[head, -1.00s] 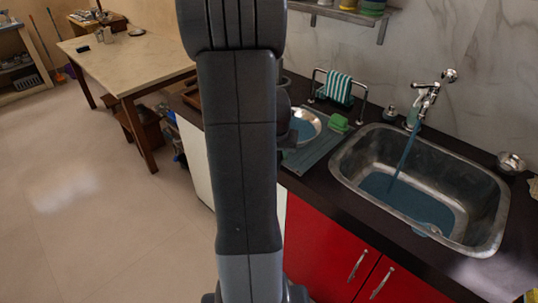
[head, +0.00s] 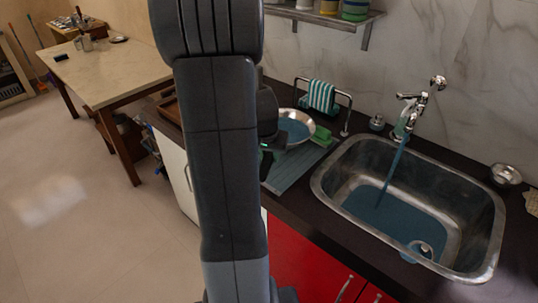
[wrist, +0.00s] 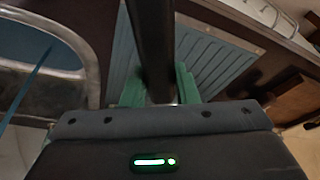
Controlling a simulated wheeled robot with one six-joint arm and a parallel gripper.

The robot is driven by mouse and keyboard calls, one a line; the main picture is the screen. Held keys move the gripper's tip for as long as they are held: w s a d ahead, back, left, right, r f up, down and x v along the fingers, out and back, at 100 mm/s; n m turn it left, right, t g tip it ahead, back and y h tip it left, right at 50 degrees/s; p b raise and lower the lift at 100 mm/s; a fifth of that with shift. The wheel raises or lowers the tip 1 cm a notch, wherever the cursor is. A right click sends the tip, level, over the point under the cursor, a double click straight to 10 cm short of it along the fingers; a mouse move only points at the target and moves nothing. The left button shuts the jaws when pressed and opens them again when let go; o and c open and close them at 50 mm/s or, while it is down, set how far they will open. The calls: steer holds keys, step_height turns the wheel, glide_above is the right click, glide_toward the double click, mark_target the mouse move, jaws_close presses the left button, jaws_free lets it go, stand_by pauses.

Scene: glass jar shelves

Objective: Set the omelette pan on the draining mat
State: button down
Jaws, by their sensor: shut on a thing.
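The omelette pan (head: 296,127), silvery with a blue-grey inside, is at the back end of the ribbed grey-green draining mat (head: 290,172) in the head view. It partly covers the green sponge; whether it touches the mat is unclear. My gripper (head: 270,150) is left of the pan, partly hidden by my arm. In the wrist view my gripper (wrist: 160,92) is shut on the pan's dark handle (wrist: 154,45), between green fingers. The mat (wrist: 212,58) shows behind the handle there. The pan's bowl is not clearly seen in that view.
A green sponge (head: 322,136) lies beside the pan. A metal rail with a striped towel (head: 321,96) stands behind. The steel sink (head: 325,190), with running water, is to the right. A wall shelf (head: 335,17) is above. The mat's front part is clear.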

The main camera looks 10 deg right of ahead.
steer(key=shift+w, duration=0.1)
steer(key=shift+f+b, duration=2.55)
steer(key=shift+f, duration=0.2)
steer(key=shift+f+b, duration=0.7)
steer(key=shift+b, duration=0.25)
steer(key=c, duration=1.1)
jaws_free()
steer(key=shift+o, duration=0.2)
steer(key=shift+f, duration=0.1)
steer(key=c, duration=0.3)
